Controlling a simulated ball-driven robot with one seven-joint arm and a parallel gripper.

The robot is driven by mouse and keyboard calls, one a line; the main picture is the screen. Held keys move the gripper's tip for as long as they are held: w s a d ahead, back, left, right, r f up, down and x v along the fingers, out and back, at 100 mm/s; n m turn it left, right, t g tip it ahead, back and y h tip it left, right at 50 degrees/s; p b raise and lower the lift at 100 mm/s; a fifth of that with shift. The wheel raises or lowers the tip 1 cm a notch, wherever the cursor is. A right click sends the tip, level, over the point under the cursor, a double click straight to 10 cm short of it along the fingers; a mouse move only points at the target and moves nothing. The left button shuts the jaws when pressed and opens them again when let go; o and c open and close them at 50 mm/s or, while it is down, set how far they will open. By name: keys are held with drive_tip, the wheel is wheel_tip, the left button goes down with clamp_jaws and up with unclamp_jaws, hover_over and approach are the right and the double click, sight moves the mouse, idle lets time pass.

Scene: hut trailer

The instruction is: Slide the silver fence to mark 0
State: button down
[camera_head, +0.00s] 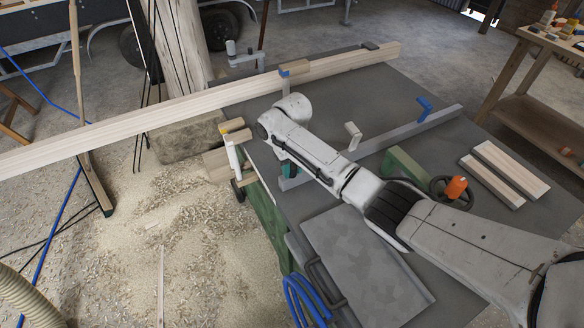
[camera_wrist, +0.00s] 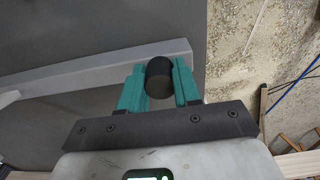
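The silver fence (camera_head: 410,129) is a long straight bar lying across the grey machine table. A blue handle (camera_head: 425,106) is near its far right end. In the wrist view, the fence (camera_wrist: 95,76) runs in from the left and ends behind the fingers. My gripper (camera_head: 289,170) is low over the fence's near left end, mostly hidden by my arm. In the wrist view, the teal fingers of my gripper (camera_wrist: 160,82) stand apart with a dark round knob (camera_wrist: 159,78) between them. I cannot tell whether they press on it. I cannot make out mark 0.
A long timber beam (camera_head: 130,119) crosses the table's far side. A green block and handwheel with an orange grip (camera_head: 456,187) stand right of my arm. Two short boards (camera_head: 505,172) lie at the right. Sawdust covers the floor at left.

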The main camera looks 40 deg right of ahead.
drive_tip(key=c, duration=0.8)
unclamp_jaws()
drive_tip(key=shift+s+a, duration=0.1)
drive_tip(key=shift+s, duration=0.25)
drive_tip(key=shift+w+r, duration=0.15)
drive_tip(key=shift+r, duration=0.3)
wheel_tip(320, 180, up, 10)
drive_tip(key=shift+f+b, duration=0.1)
drive_tip(key=shift+b, duration=0.3)
